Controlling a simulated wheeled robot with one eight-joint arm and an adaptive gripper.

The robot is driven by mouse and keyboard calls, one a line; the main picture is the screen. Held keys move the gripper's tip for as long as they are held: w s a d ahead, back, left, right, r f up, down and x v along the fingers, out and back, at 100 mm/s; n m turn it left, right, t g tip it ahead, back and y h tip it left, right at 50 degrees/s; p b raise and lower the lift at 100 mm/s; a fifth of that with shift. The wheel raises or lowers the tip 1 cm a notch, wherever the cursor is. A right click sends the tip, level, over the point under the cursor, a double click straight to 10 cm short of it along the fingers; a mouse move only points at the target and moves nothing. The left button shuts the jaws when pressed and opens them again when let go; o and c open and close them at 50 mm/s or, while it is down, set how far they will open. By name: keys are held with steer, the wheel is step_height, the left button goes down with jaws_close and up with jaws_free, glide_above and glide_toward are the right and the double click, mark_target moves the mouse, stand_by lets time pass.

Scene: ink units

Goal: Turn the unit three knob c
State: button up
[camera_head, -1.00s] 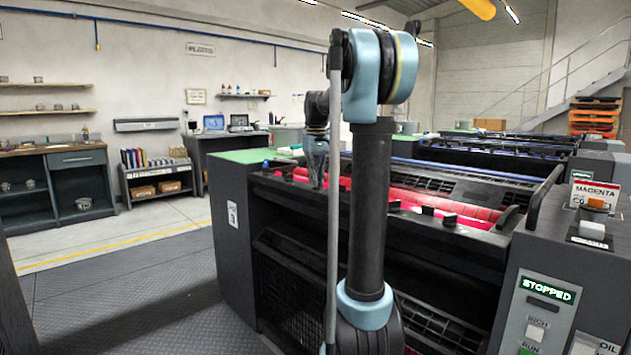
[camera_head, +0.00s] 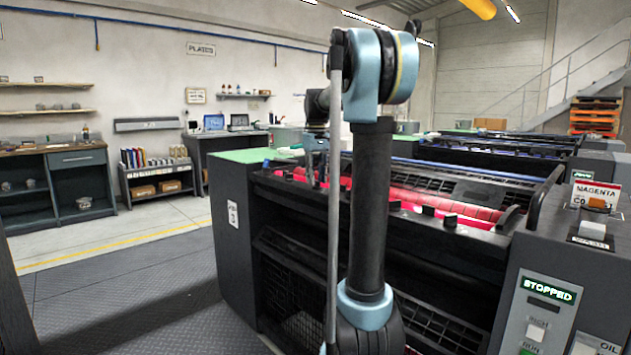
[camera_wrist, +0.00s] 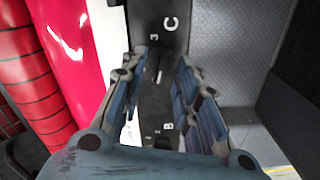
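A small dark knob (camera_wrist: 155,66) stands on the rail just below these marks, between the far ends of my fingers. My gripper (camera_wrist: 162,65) is open, one finger on each side of the knob; I cannot tell whether either touches it. In the head view, my gripper (camera_head: 315,178) points down over the rail at the far side of the press, partly behind my arm. The knob cannot be made out there.
Red rollers (camera_head: 470,208) lie along the press beside the rail, and show at left in the wrist view (camera_wrist: 72,45). Other dark blocks (camera_head: 450,220) stand along the rail. A panel reads STOPPED (camera_head: 549,289). The floor (camera_head: 120,290) left of the press is clear.

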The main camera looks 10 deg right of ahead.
step_height(320, 180, up, 11)
stand_by(0.4)
steer(key=s+f+m+t, duration=0.2)
steer(key=s+f+m, duration=0.1)
steer(key=s+f, duration=3.3)
steer(key=shift+s+f+m, duration=0.15)
steer(key=shift+f+m, duration=0.25)
